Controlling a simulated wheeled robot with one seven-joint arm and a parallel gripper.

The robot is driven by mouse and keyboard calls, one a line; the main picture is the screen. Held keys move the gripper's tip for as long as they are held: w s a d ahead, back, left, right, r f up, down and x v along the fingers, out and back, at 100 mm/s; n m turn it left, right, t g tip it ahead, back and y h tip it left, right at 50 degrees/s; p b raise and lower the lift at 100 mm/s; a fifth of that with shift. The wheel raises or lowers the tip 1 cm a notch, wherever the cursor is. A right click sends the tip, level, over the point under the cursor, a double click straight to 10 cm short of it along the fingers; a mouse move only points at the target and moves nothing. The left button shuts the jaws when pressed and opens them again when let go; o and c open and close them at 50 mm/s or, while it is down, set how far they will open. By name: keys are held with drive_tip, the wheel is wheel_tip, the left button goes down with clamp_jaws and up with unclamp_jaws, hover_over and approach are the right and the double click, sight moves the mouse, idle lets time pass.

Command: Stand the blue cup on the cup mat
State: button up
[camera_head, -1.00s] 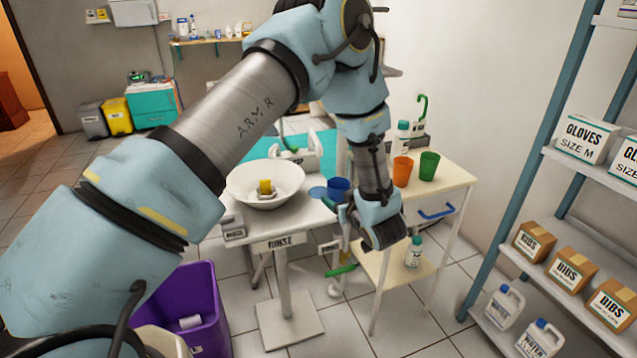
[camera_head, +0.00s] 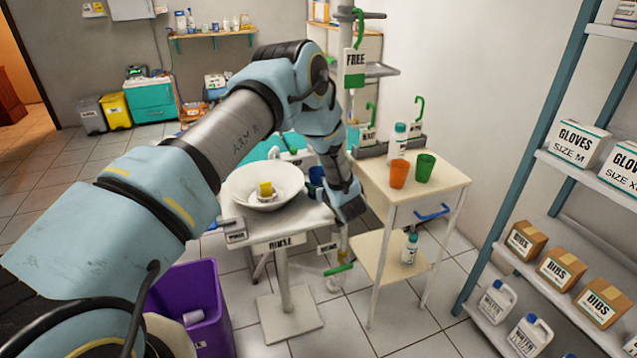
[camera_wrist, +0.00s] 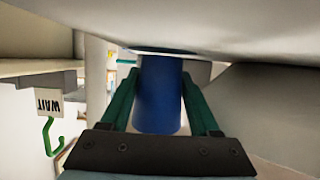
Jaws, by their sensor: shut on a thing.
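The blue cup (camera_head: 317,175) shows in part in the head view, right of the white basin and left of my wrist. In the wrist view the blue cup (camera_wrist: 160,95) sits between the two green fingers of my gripper (camera_wrist: 158,85), which is shut on it. In the head view my wrist covers the fingers and part of the cup. I cannot make out the cup mat now; the cup and my wrist cover its area. I cannot tell whether the cup touches the surface below.
The white basin (camera_head: 240,187) with a yellow-marked item stands close left of the cup on the RINSE stand. An orange cup (camera_head: 398,174) and green cup (camera_head: 425,168) stand on the side table (camera_head: 440,186) to the right. A FREE sign (camera_head: 355,68) hangs on a pole behind.

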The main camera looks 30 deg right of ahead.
drive_tip(key=shift+f, duration=0.2)
drive_tip(key=shift+f, duration=0.15)
drive_tip(key=o, duration=1.4)
drive_tip(key=shift+o, duration=0.2)
drive_tip(key=shift+r, duration=0.2)
drive_tip(key=b+v, duration=0.2)
drive_tip(key=v, duration=1)
drive_tip(key=shift+d, duration=0.1)
